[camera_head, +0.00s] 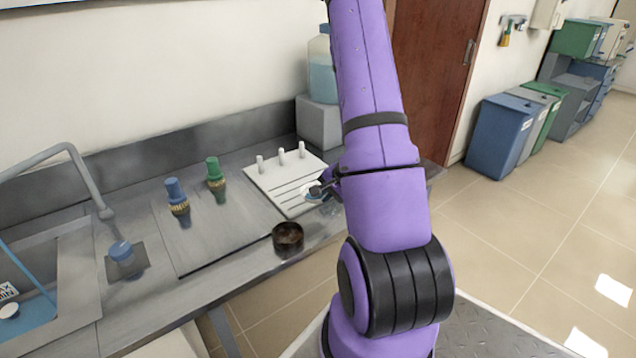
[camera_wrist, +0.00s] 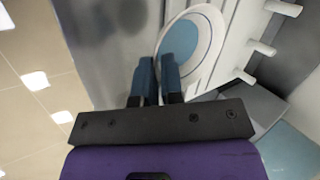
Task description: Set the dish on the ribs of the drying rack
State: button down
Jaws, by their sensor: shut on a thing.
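The dish is a white oval-looking dish with a pale blue inside (camera_wrist: 200,36); in the head view only a small part of it (camera_head: 308,191) shows beside my gripper. The drying rack (camera_head: 262,177) is a white board with dark rib lines and upright pegs; in the wrist view its pegs and ribs (camera_wrist: 238,50) lie right of the dish. My gripper (camera_wrist: 160,72) is shut on the near rim of the dish with its blue fingers. The dish is over or at the rack's front right part. Whether it touches the ribs I cannot tell.
A dark round pot (camera_head: 288,236) stands near the counter's front edge, left of my gripper. A carboy (camera_head: 322,70) on a grey block is behind the rack. A sink (camera_head: 60,262) is at left.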

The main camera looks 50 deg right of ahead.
jog(key=w+d, duration=0.2)
jog(key=w, duration=0.1)
jog(key=w+d, duration=0.3)
jog(key=w+d+f, duration=0.1)
jog(key=w+d, duration=0.2)
jog(key=shift+w+f, duration=0.1)
jog(key=shift+w, duration=0.05)
jog(key=shift+w+f, duration=0.1)
jog(key=shift+f, duration=1.65)
jog(key=shift+f, duration=0.1)
jog(key=c, duration=1.3)
grip_release()
jog(key=shift+o, duration=0.2)
